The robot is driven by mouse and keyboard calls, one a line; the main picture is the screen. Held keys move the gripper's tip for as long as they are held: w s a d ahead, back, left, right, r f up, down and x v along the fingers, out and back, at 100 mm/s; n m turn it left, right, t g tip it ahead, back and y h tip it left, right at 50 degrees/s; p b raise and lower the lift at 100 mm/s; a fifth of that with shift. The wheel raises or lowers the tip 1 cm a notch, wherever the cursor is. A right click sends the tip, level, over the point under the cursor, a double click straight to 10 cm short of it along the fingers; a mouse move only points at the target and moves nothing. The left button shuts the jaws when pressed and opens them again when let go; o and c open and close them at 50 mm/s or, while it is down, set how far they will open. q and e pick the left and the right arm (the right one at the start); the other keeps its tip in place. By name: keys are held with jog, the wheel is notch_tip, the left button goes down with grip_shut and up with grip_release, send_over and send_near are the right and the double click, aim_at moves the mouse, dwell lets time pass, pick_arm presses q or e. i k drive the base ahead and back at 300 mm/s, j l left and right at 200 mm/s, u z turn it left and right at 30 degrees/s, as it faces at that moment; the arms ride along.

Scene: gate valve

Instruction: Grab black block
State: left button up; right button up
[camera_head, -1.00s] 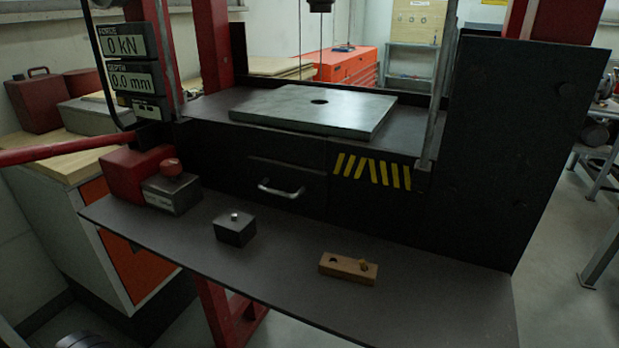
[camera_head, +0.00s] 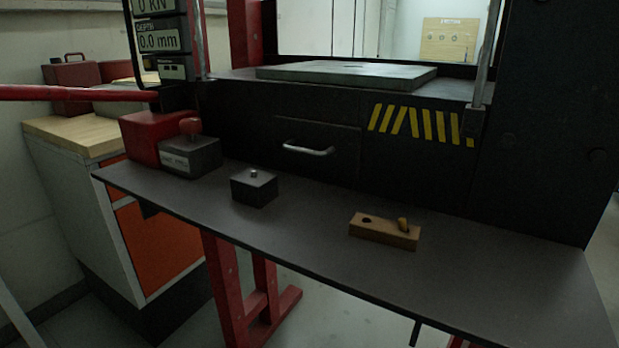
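A small black block (camera_head: 254,188) with a silver knob on top sits upright on the dark shelf (camera_head: 310,237) in front of the press. It stands between the grey box with a red knob and the wooden block. Nothing touches it. Neither of my grippers shows in the head view.
A grey box (camera_head: 190,158) with a red knob stands to the left, by a red housing (camera_head: 152,137). A wooden block (camera_head: 384,231) with a hole and a peg lies to the right. A drawer handle (camera_head: 308,149) sticks out behind. The shelf's right end is clear.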

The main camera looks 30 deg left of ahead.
aim_at(257, 192)
jog(key=k+j+u, duration=0.1)
jog(key=j, duration=0.7)
jog(key=j+u, duration=0.1)
jog(key=j, duration=0.7)
jog(key=k, duration=0.05)
